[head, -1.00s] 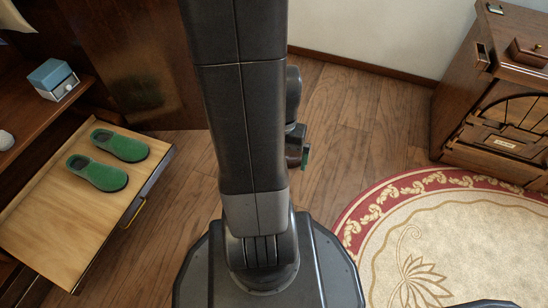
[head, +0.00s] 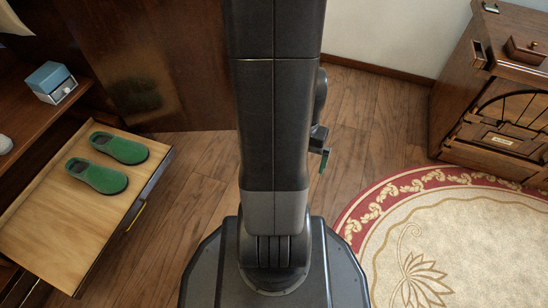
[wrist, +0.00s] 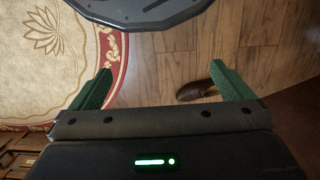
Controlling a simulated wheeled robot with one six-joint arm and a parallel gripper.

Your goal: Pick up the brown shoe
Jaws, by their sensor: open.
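The brown shoe (wrist: 195,91) lies on the wooden floor in the wrist view, just left of the right green finger, which hides part of it. It does not show in the head view, where my arm blocks part of the floor. My gripper (wrist: 160,70) is open and empty, its two green fingers spread wide. The shoe appears between the fingers in the picture but close to the right one, and I cannot tell its distance. In the head view, a small part of my gripper (head: 323,160) shows to the right of my arm.
An open drawer (head: 50,235) at left holds two green slippers (head: 107,160). A blue and white box (head: 51,82) sits on the shelf above. A round red and cream rug (head: 470,245) lies at right, before a wooden cabinet (head: 455,105). Bare floor (head: 375,125) is clear between.

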